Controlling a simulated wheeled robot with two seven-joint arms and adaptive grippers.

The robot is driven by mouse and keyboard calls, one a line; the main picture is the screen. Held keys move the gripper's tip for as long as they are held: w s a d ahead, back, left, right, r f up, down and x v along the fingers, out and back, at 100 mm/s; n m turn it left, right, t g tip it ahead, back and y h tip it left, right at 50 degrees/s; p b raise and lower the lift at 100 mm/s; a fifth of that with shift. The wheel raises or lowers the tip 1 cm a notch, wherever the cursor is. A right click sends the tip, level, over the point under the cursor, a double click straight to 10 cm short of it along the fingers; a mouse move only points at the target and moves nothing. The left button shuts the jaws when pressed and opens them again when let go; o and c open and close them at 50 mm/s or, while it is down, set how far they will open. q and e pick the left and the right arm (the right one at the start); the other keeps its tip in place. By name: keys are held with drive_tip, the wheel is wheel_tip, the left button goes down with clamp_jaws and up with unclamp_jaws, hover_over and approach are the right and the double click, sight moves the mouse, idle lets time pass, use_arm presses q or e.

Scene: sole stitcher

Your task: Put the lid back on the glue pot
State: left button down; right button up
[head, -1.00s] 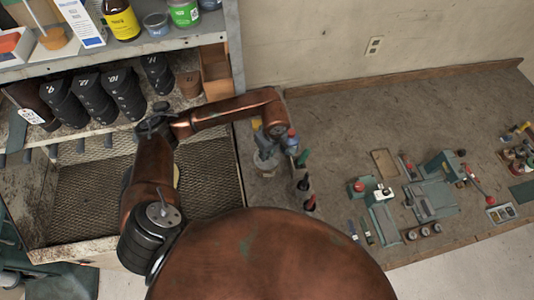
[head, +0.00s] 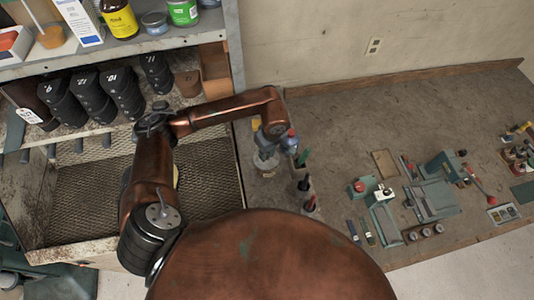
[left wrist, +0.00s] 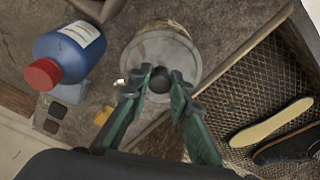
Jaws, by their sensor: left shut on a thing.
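My left gripper (left wrist: 158,88) has its green fingers shut on the dark knob of the round grey lid (left wrist: 155,53). In the left wrist view the lid lies over the mouth of the glue pot (left wrist: 163,25), whose wall shows only at the far edge. I cannot tell whether the lid touches the rim or is held just above it. In the head view the pot (head: 265,163) stands on the bench below my left wrist, which hides much of the lid and fingers. My right gripper is not in view.
A blue bottle with a red cap (left wrist: 70,55) stands close left of the pot in the left wrist view. A mesh-bottomed tray (left wrist: 262,85) with insoles lies to the right. Tools in a holder (head: 305,190) and a green machine (head: 435,195) are farther right in the head view.

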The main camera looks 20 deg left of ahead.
use_arm(q)
drive_tip(key=shift+f+b, duration=0.2)
drive_tip(key=shift+b, duration=0.7)
idle(0.7)
idle(0.3)
drive_tip(key=c, duration=1.7)
unclamp_jaws()
drive_tip(key=shift+o, duration=0.6)
drive_tip(key=o, duration=0.4)
drive_tip(key=shift+c, duration=0.2)
drive_tip(key=shift+r, duration=0.1)
drive_tip(key=shift+r+p, duration=1.1)
drive_tip(key=shift+r, duration=2.35)
